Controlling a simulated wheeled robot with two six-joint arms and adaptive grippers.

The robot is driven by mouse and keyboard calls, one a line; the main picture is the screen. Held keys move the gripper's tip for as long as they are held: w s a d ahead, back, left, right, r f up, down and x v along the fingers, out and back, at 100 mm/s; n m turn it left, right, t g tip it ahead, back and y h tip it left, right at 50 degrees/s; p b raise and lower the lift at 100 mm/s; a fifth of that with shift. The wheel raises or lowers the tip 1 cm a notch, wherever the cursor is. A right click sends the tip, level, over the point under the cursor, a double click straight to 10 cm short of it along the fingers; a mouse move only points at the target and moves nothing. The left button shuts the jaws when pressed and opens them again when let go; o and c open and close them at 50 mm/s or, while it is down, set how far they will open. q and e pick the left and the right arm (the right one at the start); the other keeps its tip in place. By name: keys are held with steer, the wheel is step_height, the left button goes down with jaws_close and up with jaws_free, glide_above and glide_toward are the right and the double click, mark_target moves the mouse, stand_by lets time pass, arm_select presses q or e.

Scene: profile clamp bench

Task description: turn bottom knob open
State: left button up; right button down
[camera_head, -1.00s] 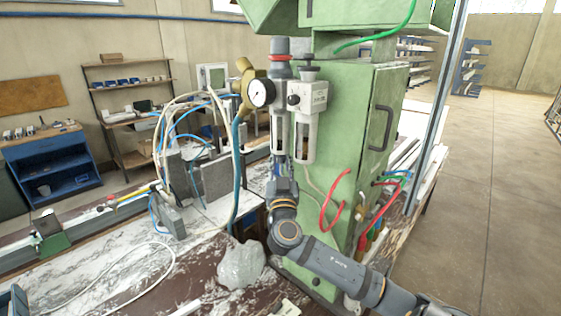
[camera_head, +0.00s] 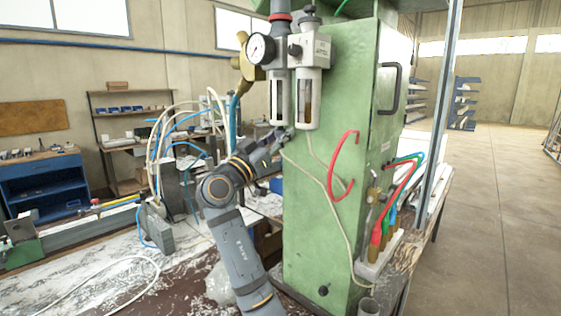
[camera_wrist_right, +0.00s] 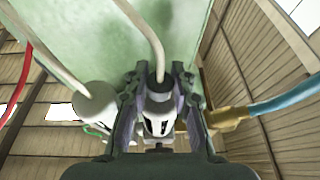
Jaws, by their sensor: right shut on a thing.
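Two filter bowls hang on the green machine in the head view, a left bowl (camera_head: 280,98) and a right bowl (camera_head: 309,98). My right gripper (camera_head: 285,135) is at the underside of the left bowl, reaching up from below. In the right wrist view, its two fingers stand on either side of the bottom knob (camera_wrist_right: 158,118), a dark and pale piece with a pale hose running from it, and are shut on it. The knob is too small and covered to make out in the head view. My left gripper is in neither view.
A pressure gauge (camera_head: 261,48) and brass valve (camera_head: 242,68) sit left of the bowls. A loose pale hose (camera_head: 323,168) and red hose (camera_head: 334,170) hang on the green cabinet (camera_head: 347,150). The floor at right is clear.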

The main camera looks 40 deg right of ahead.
steer(key=m+g+b, duration=0.1)
steer(key=g, duration=0.1)
steer(key=m+g+b, duration=0.1)
steer(key=g, duration=0.1)
steer(key=shift+f, duration=0.3)
steer(key=shift+w+r+m+g, duration=0.1)
steer(key=shift+m+g, duration=0.4)
steer(key=shift+g, duration=0.5)
steer(key=g, duration=0.1)
steer(key=m+g, duration=0.1)
steer(key=g, duration=0.1)
steer(key=shift+r+m+y+b, duration=0.2)
steer(key=shift+m+y+b, duration=0.1)
steer(key=m+g+y+p, duration=0.1)
steer(key=m+g, duration=0.1)
steer(key=g, duration=0.2)
steer(key=shift+r, duration=0.15)
arm_select(q)
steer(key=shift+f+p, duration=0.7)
steer(key=shift+p, duration=0.15)
arm_select(e)
steer(key=shift+m+g+y, duration=1.1)
steer(key=shift+g+y, duration=0.1)
steer(key=shift+g, duration=0.5)
steer(key=shift+f, duration=0.2)
steer(key=c, duration=1.1)
jaws_free()
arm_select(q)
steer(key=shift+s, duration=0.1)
